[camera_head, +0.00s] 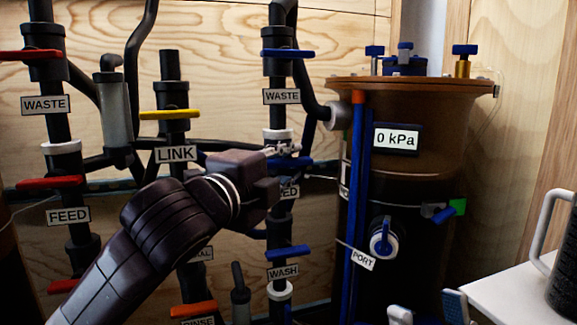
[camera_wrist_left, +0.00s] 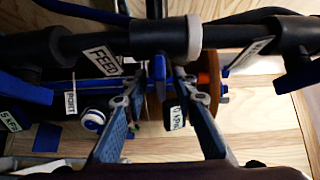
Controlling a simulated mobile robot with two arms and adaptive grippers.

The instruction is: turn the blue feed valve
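The blue feed valve handle (camera_head: 290,162) is on the black middle pipe, above a FEED label (camera_head: 289,192) partly hidden by my left gripper. My left gripper (camera_head: 284,151) is at this handle. In the left wrist view, its two fingers (camera_wrist_left: 157,88) are apart, with the blue handle (camera_wrist_left: 158,67) seen nearly end-on in the gap between the tips. I cannot tell whether either finger touches it. Two pale fingertips of my right gripper (camera_head: 428,310) show at the bottom edge of the head view, apart and with nothing seen between them.
Blue WASTE (camera_head: 288,54) and WASH (camera_head: 288,252) handles are above and below on the same pipe. The yellow LINK handle (camera_head: 169,115) and red FEED handle (camera_head: 50,183) are to the left. A brown tank (camera_head: 415,105) with a 0 kPa display stands close on the right.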

